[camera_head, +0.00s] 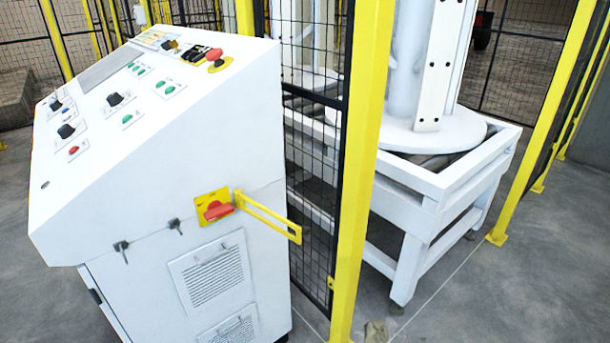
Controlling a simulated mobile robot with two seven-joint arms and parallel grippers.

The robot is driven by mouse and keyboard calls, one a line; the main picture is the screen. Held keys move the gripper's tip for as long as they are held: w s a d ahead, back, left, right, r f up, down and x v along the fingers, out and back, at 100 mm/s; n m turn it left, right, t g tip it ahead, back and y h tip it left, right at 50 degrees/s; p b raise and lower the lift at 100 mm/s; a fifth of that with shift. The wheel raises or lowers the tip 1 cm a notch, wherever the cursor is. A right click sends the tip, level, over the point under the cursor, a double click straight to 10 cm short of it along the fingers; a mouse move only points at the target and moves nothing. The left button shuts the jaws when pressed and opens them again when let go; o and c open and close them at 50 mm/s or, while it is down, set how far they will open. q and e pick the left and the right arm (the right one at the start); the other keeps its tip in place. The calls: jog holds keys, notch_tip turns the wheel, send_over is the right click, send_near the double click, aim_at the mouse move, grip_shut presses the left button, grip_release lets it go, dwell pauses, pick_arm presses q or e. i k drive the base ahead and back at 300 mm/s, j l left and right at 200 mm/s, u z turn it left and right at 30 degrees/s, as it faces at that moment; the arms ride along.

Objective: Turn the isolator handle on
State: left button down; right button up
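The isolator handle (219,212) is a red knob on a yellow square plate (205,199). It is mounted on the side face of the white control cabinet (110,200), above a vent grille. The red grip lies roughly level, tilted slightly. A yellow slotted bar (268,216) sticks out to the right from beside the plate, its far end in front of the fence. Neither of my grippers shows in the head view.
A yellow fence post (362,170) with black mesh (315,150) stands right of the cabinet. Behind it is a white machine frame (440,190) with a round base. Two small black latches (174,226) sit left of the handle. Grey floor (530,280) is clear at the lower right.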

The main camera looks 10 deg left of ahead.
aim_at(216, 208)
jog(key=u, duration=0.85)
jog(key=i+l+u, duration=0.1)
jog(key=l+u, duration=0.15)
jog(key=u, duration=0.25)
jog(key=l+u, duration=0.25)
jog(key=u, duration=0.2)
jog(key=l+u, duration=0.6)
jog(key=l, duration=0.15)
jog(key=k+l+u, duration=0.15)
jog(key=l, duration=0.2)
jog(key=k+l+u, duration=0.1)
jog(key=l, duration=0.25)
jog(key=k+l, duration=0.1)
jog(key=l, duration=0.25)
jog(key=k+l, duration=0.1)
jog(key=l, duration=0.2)
jog(key=k+l, duration=0.1)
jog(key=l, duration=0.25)
jog(key=k+l, duration=0.1)
jog(key=l, duration=0.25)
jog(key=u, duration=0.05)
